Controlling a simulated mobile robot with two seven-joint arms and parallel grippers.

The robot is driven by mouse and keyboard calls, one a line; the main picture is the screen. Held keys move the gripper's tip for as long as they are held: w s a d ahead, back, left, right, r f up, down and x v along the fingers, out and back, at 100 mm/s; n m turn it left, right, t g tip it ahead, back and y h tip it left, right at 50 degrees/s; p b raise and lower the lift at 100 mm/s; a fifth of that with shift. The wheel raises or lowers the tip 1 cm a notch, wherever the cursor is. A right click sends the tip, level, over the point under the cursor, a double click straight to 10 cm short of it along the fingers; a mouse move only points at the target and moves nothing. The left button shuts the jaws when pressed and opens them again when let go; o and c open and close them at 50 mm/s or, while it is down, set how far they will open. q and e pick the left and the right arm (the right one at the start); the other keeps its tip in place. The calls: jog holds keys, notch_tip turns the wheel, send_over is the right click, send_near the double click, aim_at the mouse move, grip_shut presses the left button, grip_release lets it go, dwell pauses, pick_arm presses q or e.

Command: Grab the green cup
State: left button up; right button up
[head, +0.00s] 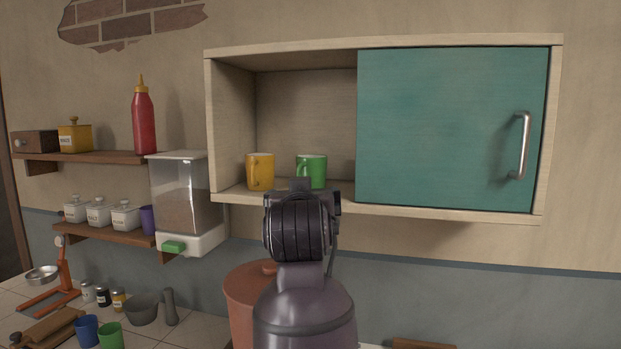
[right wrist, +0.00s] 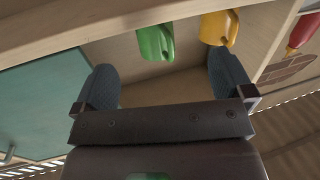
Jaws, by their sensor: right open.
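My right gripper (right wrist: 163,68) is open and empty. Its two fingers are spread wide, with the green cup beyond the gap between them. In the head view my right arm rises from below to just in front of the cup, and its wrist hides the fingers. Another green cup (head: 111,336) stands on the counter at lower left. My left gripper is not seen.
A yellow mug (head: 260,172) stands left of the green cup in the cabinet, also at the top of the wrist view (right wrist: 219,28). The teal sliding door (head: 450,125) covers the cabinet's right part. A grain dispenser (head: 184,195) hangs left of the cabinet (head: 230,130).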

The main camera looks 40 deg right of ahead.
aim_at(311, 168)
jog(key=shift+m+h, duration=0.4)
jog(key=shift+m, duration=0.1)
jog(key=w+d+r, duration=0.2)
jog(key=w+d+r+p, duration=0.1)
jog(key=w+d, duration=0.1)
jog(key=shift+w+r, duration=0.35)
jog(key=p+x, duration=0.1)
jog(key=x, duration=0.3)
jog(key=shift+s+d+r+p, duration=0.15)
jog(key=shift+s+d+p, duration=0.05)
jog(key=shift+d+p, duration=0.1)
jog(key=shift+w+d, duration=0.2)
jog(key=shift+w, duration=0.25)
jog(key=shift+c, duration=0.3)
jog(key=c, duration=1)
